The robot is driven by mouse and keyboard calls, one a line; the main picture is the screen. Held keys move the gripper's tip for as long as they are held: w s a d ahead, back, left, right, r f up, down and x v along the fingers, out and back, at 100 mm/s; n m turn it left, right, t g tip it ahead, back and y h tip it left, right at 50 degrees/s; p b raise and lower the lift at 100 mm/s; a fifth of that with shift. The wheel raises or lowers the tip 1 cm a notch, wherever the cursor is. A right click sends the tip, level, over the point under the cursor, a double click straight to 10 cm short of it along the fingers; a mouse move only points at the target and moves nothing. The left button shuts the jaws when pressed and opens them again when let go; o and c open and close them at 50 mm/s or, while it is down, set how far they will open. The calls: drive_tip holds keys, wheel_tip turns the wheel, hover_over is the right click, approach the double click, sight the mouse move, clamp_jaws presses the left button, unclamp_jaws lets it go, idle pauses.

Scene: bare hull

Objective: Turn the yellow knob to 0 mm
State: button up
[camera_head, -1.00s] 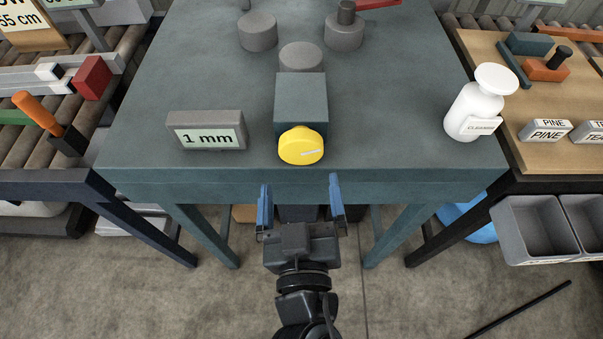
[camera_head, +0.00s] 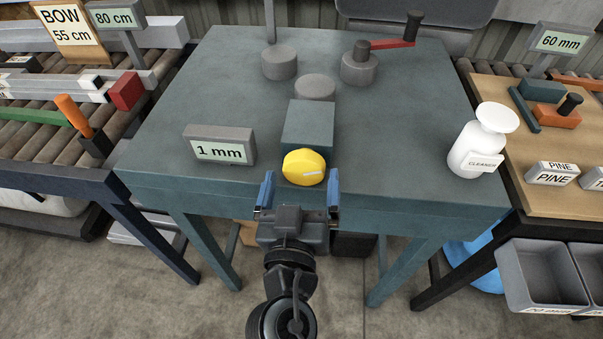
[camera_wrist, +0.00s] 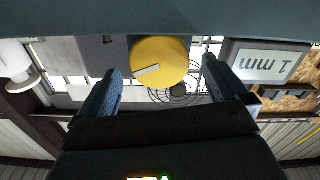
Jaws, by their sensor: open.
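The yellow knob (camera_head: 304,167) is round with a pale pointer line and sits on the front of a teal block (camera_head: 308,124) on the teal table. A grey display (camera_head: 219,147) left of it reads "1 mm". My gripper (camera_head: 299,190) is open, its two blue fingers pointing at the knob, one to each side and just short of it in the head view. In the wrist view the knob (camera_wrist: 159,62) lies ahead between the fingers (camera_wrist: 160,78), upside down like the display (camera_wrist: 265,64). I cannot see contact.
A white cleaner bottle (camera_head: 481,142) stands on the table's right side. Grey cylinders (camera_head: 280,64) and a red-handled crank (camera_head: 392,44) stand behind the block. Roller conveyor (camera_head: 45,150) lies left; a wooden bench (camera_head: 560,190) with grey bins (camera_head: 543,275) stands right.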

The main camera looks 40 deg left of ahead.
drive_tip(key=shift+w+a, duration=0.3)
drive_tip(key=shift+w, duration=0.2)
drive_tip(key=c, duration=1)
drive_tip(key=shift+c, duration=0.2)
